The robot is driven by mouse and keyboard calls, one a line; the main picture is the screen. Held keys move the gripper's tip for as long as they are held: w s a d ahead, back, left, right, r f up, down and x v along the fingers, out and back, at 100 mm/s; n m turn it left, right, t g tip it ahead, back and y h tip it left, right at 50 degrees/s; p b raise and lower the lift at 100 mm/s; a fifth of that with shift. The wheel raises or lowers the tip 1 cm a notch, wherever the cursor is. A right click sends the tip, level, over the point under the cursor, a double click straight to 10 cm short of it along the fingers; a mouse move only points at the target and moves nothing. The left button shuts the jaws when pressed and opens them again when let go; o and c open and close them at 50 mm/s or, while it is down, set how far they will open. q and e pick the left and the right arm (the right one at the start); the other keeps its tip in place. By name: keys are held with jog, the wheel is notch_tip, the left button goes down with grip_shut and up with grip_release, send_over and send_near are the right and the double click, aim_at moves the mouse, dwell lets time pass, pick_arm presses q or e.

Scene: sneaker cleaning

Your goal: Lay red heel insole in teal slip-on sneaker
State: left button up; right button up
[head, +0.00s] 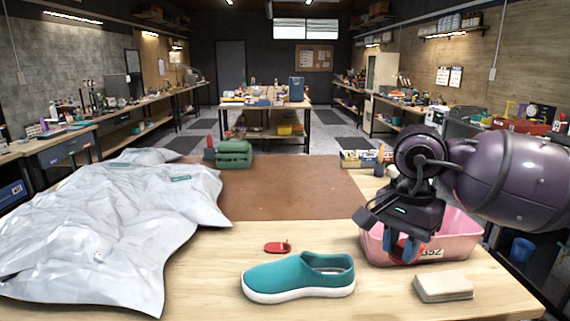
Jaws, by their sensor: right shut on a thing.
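The teal slip-on sneaker (285,276) with a white sole lies on the table's front part, toe to the left, its opening at the right end. My right gripper (402,250) is to the right of the sneaker, in front of the pink bin. Its blue-padded fingers are shut on a flat red piece, seemingly the red heel insole (408,251); the fingers hide much of it. It is apart from the sneaker. My left gripper is not in view.
A small red item (277,247) lies behind the sneaker. The pink bin (455,246) and a beige block (443,287) are at right. A crumpled silvery sheet (110,235) covers the left side. A brown mat (290,195) and green case (234,154) are farther back.

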jog(key=shift+w+a+f+n, duration=0.2)
jog(key=shift+w+n, duration=0.15)
jog(key=shift+n, duration=0.35)
jog(key=shift+f+n, duration=0.1)
jog(key=shift+n, duration=0.5)
jog(key=s+d+f+n, duration=0.1)
jog(key=s+f+n, duration=0.2)
jog(key=f, duration=0.5)
jog(key=s+d+f+n, duration=0.1)
jog(key=s+f+n, duration=0.2)
jog(key=f, duration=0.5)
jog(key=shift+n, duration=0.6)
jog(key=shift+f, duration=0.1)
